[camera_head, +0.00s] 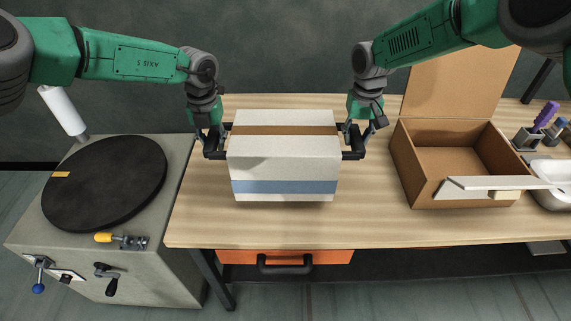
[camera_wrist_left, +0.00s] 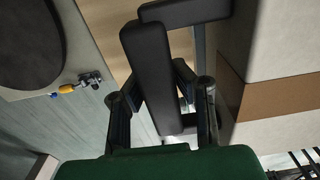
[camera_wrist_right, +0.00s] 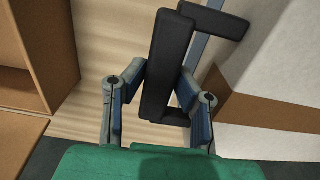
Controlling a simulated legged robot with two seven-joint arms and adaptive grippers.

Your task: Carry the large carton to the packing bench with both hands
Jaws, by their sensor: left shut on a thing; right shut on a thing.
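The large carton (camera_head: 285,158) is white with a brown tape strip on top and a blue band on its front. It is upright over the wooden packing bench (camera_head: 215,222), left of the bench's middle. Whether it touches the bench top is hard to tell. Black handles stick out from its two sides. My left gripper (camera_head: 212,138) is shut on the left handle (camera_wrist_left: 155,85), with a finger on each side of the bar. My right gripper (camera_head: 355,136) is shut on the right handle (camera_wrist_right: 166,70) in the same way.
An open brown box (camera_head: 408,170) stands to the right, with a pale flat piece (camera_head: 490,184) across its front. A grey cabinet (camera_head: 165,200) with a dark round plate (camera_head: 105,183) stands left of the bench. An orange drawer (camera_head: 235,257) is under the bench top.

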